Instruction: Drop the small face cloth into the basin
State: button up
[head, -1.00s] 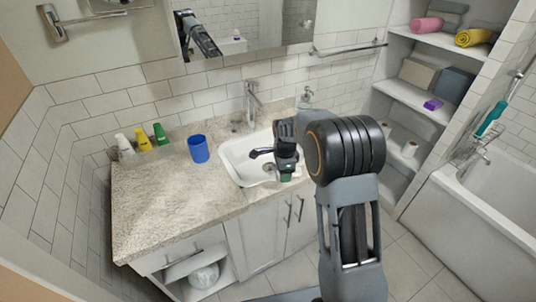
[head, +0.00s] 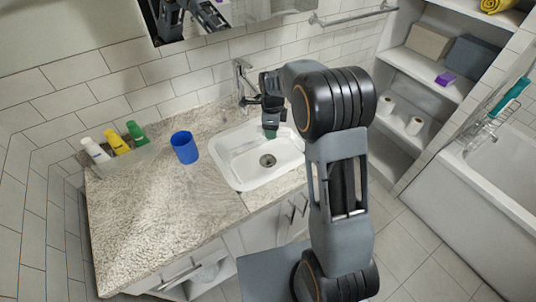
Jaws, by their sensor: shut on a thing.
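The white basin (head: 258,182) is set into the speckled counter, with its drain visible. My gripper (head: 271,123) is over the back part of the basin, near the faucet (head: 242,78). It is shut on a small dark green thing (head: 270,133), which looks like the face cloth, hanging below the fingers. The cloth is small in the picture, and I cannot tell whether it touches the basin. My arm covers the basin's right end.
A blue cup (head: 185,147) stands left of the basin, with white, yellow and green bottles (head: 117,142) further left. Shelves (head: 440,85) with boxes and rolls stand at the right, beside a bathtub (head: 490,180). The counter's front left is clear.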

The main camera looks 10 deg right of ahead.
notch_tip(320, 180, down, 5)
jog(key=b, duration=0.3)
jog(key=o, duration=1)
notch_tip(320, 180, up, 14)
jog(key=shift+f, duration=0.1)
dwell(0.6)
jog(key=shift+s, duration=0.1)
